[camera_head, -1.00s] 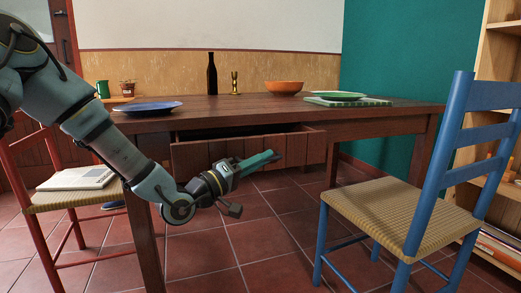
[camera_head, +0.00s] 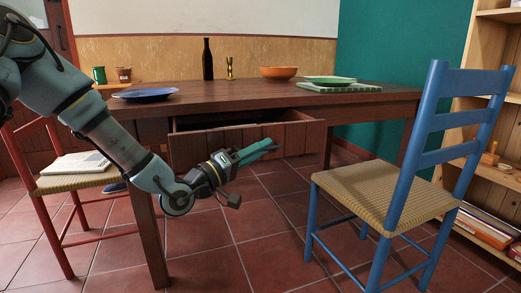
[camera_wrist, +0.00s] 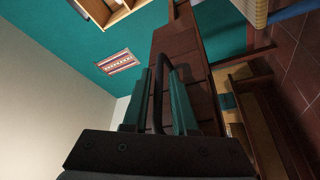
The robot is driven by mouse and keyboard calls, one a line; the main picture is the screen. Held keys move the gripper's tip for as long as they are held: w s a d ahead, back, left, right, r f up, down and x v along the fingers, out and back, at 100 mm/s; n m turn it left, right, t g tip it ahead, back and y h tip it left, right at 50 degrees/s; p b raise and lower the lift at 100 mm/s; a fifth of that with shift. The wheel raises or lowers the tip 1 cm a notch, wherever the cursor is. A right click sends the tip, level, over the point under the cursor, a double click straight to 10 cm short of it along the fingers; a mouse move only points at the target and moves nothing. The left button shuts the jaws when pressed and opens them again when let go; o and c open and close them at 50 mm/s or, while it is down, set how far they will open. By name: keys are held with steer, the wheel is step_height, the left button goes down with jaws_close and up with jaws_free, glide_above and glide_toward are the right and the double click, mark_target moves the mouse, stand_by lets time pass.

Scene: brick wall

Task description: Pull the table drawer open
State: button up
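The dark wooden table (camera_head: 385,97) has its drawer (camera_head: 292,138) partly out, with the dark inside showing above its front board. My gripper (camera_head: 268,148) is at the drawer front, with its green fingers in front of the board. In the wrist view, the black handle (camera_wrist: 158,95) is a narrow loop whose near side lies between my two fingers (camera_wrist: 160,100). The right finger seems to pass through the loop. A gap shows between the fingers, so they are apart. Whether a finger touches the handle I cannot tell.
A blue chair (camera_head: 405,205) with a woven seat stands close at the right. A red chair (camera_head: 50,180) with a book on it is at the left. A blue plate (camera_head: 146,94), a bottle (camera_head: 208,60) and an orange bowl (camera_head: 279,72) stand on the table.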

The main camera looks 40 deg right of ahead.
steer(key=shift+o, duration=1.1)
steer(key=shift+a, duration=0.1)
steer(key=p+v, duration=0.2)
steer(key=v, duration=0.8)
steer(key=shift+a, duration=0.3)
